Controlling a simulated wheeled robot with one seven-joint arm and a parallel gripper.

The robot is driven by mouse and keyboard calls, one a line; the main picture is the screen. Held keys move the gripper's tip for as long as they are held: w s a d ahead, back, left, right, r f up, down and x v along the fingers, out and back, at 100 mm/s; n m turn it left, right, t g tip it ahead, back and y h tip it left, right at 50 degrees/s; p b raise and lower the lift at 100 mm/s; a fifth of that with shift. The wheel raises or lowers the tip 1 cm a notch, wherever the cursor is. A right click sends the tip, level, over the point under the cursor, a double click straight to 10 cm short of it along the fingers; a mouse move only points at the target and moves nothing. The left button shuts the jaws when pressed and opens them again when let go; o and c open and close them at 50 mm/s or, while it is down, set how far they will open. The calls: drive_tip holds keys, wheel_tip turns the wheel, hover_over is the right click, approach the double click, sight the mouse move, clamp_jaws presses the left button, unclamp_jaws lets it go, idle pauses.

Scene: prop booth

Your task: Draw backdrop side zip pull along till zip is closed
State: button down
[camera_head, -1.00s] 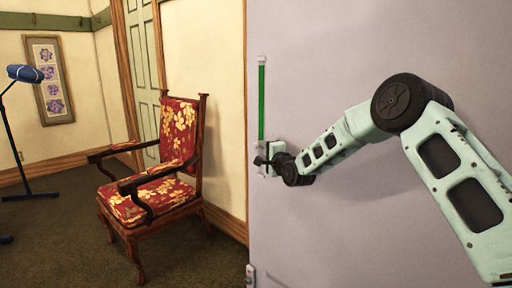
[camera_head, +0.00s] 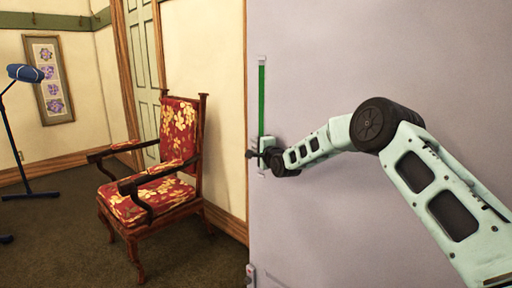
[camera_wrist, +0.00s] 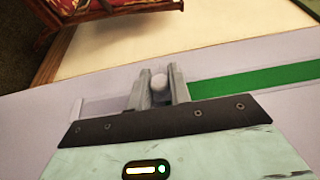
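The lavender backdrop (camera_head: 390,60) has a zip along its left side, seen as an upright strip with a green part (camera_head: 262,98) above my gripper and a short pale part below it. My gripper (camera_head: 261,153) is at the strip, at the lower end of the green. In the wrist view, my gripper's two fingers (camera_wrist: 158,90) stand either side of a pale rounded zip pull (camera_wrist: 159,82) and appear closed on it. The green part (camera_wrist: 245,82) runs off to the right there, and a pale track (camera_wrist: 100,108) lies to the left. The pull's base is hidden by the fingers.
A red floral armchair (camera_head: 165,185) stands left of the backdrop, apart from it. A blue lamp-like stand (camera_head: 25,75) is at the far left. A small latch-like fitting (camera_head: 251,275) sits low on the backdrop's edge. The backdrop face above my gripper is clear.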

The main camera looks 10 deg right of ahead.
sight(256, 66)
wheel_tip(256, 66, up, 29)
drive_tip(key=p, duration=0.8)
drive_tip(key=shift+f, duration=0.2)
drive_tip(key=c, duration=1.4)
unclamp_jaws()
drive_tip(key=shift+o, duration=0.2)
drive_tip(key=b+v, duration=0.3)
drive_tip(key=v, duration=1.4)
drive_tip(key=shift+s+d+b, duration=0.15)
drive_tip(key=shift+d+b, duration=0.05)
drive_tip(key=shift+b, duration=0.2)
